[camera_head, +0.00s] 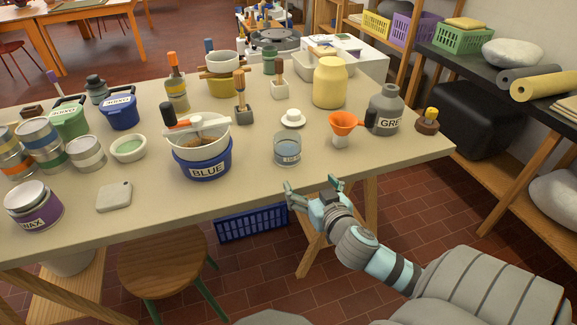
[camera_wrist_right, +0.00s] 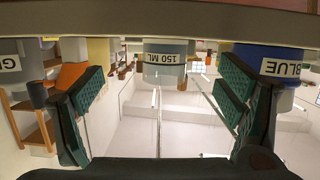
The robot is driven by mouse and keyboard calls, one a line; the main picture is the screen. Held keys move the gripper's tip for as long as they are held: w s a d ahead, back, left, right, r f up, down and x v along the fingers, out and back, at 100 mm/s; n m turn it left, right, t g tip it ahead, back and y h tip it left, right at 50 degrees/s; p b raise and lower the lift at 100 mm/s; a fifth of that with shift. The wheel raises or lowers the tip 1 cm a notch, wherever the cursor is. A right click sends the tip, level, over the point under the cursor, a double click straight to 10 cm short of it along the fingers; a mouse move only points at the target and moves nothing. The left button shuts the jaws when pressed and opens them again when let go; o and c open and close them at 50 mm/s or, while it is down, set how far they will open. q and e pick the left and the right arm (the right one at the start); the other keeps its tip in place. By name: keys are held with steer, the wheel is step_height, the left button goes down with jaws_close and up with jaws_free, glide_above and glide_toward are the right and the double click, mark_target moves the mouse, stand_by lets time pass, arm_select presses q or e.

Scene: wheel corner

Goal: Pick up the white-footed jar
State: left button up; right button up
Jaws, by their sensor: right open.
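A small clear glass jar (camera_head: 287,151) with a label stands upright near the table's front edge in the head view. In the right wrist view, which is upside down, the jar (camera_wrist_right: 165,50) shows its "150 ML" label between the open fingers. I cannot make out a white foot on it. My right gripper (camera_head: 312,188) is open and empty, just off the front edge, in front of and below the jar, apart from it. Its fingers also show in the right wrist view (camera_wrist_right: 160,92). My left gripper is not in view.
A blue tub (camera_head: 203,165) labelled BLUE stands left of the jar. A small white piece (camera_head: 293,117) lies behind. The table's front edge (camera_head: 330,178) is close to my gripper.

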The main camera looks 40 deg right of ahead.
mark_target(292, 156)
arm_select(q)
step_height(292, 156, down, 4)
steer(key=b, duration=0.4)
arm_select(e)
steer(key=shift+t, duration=0.4)
steer(key=x, duration=0.4)
steer(key=r+x, duration=0.1)
steer(key=x, duration=0.4)
steer(key=r+x, duration=0.1)
steer(key=x, duration=0.3)
steer(key=shift+w+a, duration=0.2)
steer(key=shift+w, duration=0.25)
steer(key=shift+w+d, duration=0.1)
steer(key=shift+w, duration=0.15)
steer(key=shift+c, duration=0.3)
steer(key=shift+s, duration=0.1)
steer(key=c, duration=1.3)
steer(key=shift+c, duration=0.2)
steer(key=shift+r, duration=0.2)
arm_select(q)
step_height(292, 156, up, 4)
steer(key=p, duration=0.4)
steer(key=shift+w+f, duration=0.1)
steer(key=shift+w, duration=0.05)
arm_select(e)
step_height(292, 156, up, 10)
steer(key=shift+f, duration=0.15)
